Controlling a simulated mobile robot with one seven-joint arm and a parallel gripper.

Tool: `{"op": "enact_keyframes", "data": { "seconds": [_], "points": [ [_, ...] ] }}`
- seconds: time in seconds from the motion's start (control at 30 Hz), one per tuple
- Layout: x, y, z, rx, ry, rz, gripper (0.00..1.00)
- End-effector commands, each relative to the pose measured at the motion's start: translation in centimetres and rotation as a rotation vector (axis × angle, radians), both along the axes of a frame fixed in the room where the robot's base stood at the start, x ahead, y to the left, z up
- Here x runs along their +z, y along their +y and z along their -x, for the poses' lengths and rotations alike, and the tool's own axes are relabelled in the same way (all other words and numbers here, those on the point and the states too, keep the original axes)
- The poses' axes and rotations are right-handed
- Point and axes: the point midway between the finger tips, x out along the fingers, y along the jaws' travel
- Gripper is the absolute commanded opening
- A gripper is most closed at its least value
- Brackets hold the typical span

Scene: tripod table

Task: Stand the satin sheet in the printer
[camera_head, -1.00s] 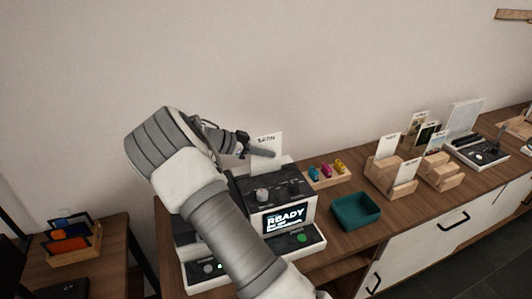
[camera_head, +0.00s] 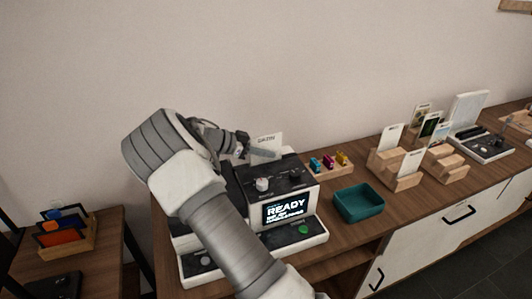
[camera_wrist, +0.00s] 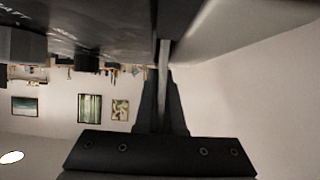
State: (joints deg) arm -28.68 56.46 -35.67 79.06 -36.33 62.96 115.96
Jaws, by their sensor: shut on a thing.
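The satin sheet (camera_head: 268,141) is a small white card with dark print along its top edge. It stands upright at the back of the printer (camera_head: 262,184), a dark and white machine whose screen reads READY. My gripper (camera_head: 262,153) comes in from the left and is shut on the sheet. In the wrist view the sheet (camera_wrist: 164,60) shows edge-on as a thin strip between the fingers (camera_wrist: 160,105). The sheet's lower part is hidden behind the printer's top and my fingers, so I cannot tell how deep it sits.
A wooden block with small coloured cartridges (camera_head: 329,163) and a teal tray (camera_head: 359,203) stand right of the printer. Wooden racks with cards (camera_head: 397,165) stand farther right. A side table with a coloured file rack (camera_head: 66,242) is at the left. Bare wood shows behind the tray.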

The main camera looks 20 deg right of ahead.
Motion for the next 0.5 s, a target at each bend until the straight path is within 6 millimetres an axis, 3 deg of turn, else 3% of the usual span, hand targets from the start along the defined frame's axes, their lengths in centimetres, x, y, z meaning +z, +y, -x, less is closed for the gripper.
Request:
{"op": "enact_keyframes", "data": {
  "seconds": [0.3, 0.5],
  "points": [
    [-0.1, 0.01, 0.0, 0.0, 0.0, 0.0, 0.0],
    [-0.11, 0.0, 0.0, 0.0, 0.0, 0.0, 0.38]
  ]
}}
